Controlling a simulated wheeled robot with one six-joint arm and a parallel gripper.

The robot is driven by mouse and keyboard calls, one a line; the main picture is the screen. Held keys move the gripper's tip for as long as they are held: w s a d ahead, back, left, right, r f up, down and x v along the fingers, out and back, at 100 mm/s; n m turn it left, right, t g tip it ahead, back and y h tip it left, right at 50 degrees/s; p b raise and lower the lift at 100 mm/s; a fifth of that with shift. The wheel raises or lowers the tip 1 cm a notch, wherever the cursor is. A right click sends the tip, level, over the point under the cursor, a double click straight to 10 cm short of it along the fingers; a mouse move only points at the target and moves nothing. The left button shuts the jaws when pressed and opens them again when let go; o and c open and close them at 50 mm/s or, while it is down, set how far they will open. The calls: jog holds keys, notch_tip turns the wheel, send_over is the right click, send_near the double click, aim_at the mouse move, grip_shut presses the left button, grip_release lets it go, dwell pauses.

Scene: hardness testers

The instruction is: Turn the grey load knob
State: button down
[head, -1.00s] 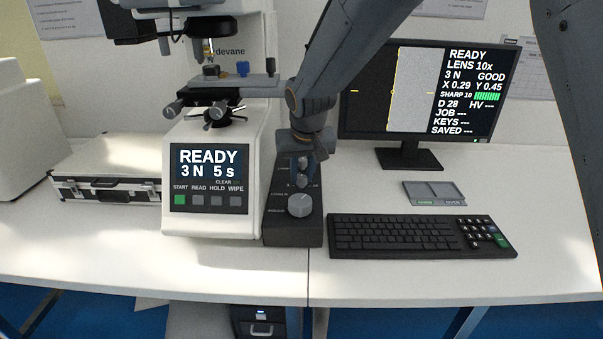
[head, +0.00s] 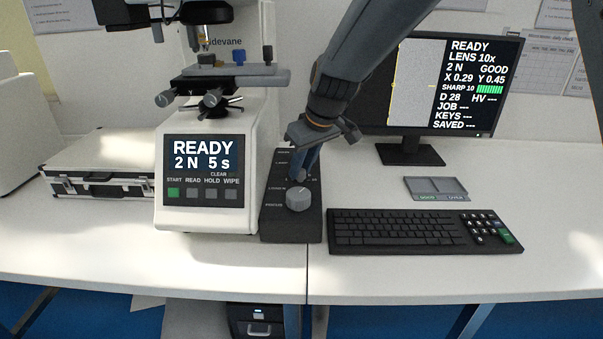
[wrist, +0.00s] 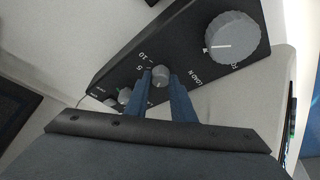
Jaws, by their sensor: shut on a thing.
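The small grey load knob (wrist: 160,80) is on the black control panel (wrist: 118,70), near a "LOAD N" label and the marks 5 and 10. My gripper (wrist: 160,75) has its two blue fingers on either side of this knob and is shut on it. In the head view my gripper (head: 301,172) reaches down to the panel (head: 290,228), and its fingers hide most of the knob. The tester screen (head: 202,155) reads READY, 2 N, 5 s.
A larger grey dial (head: 298,198) sits just in front of the held knob. The white tester (head: 205,223) stands close on the left. The keyboard (head: 400,232), a small grey tray (head: 436,189) and the monitor (head: 417,90) are on the right.

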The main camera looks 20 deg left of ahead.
jog(key=shift+n+g+b, duration=0.3)
jog(key=shift+n+b, duration=0.5)
jog(key=shift+y, duration=0.3)
jog(key=c, duration=1.5)
grip_release()
jog(key=shift+v, duration=3.9)
